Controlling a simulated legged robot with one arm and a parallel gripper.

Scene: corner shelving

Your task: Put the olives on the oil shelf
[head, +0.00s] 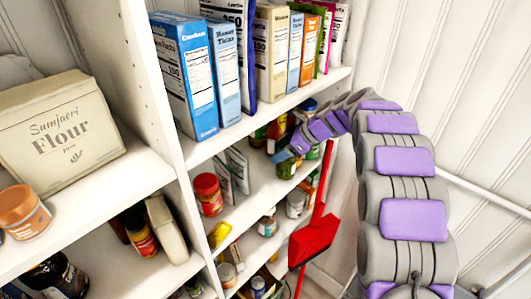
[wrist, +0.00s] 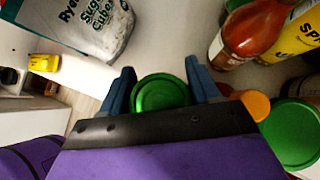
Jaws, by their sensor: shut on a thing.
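In the wrist view my gripper (wrist: 160,82) has its two blue fingers on either side of a jar with a round green lid (wrist: 160,92) and is shut on it. The lid faces the camera; the label is hidden, so I cannot read whether it is the olives. In the head view my arm reaches from the right into the middle shelf (head: 252,160), and my gripper (head: 284,156) is small and partly lost among the goods there. No shelf shows a readable oil label.
Close to the gripper in the wrist view are a red sauce bottle (wrist: 248,35), a yellow bottle (wrist: 292,30), another green lid (wrist: 292,133) and a sugar bag (wrist: 95,28). In the head view a red dustpan (head: 314,240) hangs before the lower shelves. Boxes (head: 185,75) fill the top shelf.

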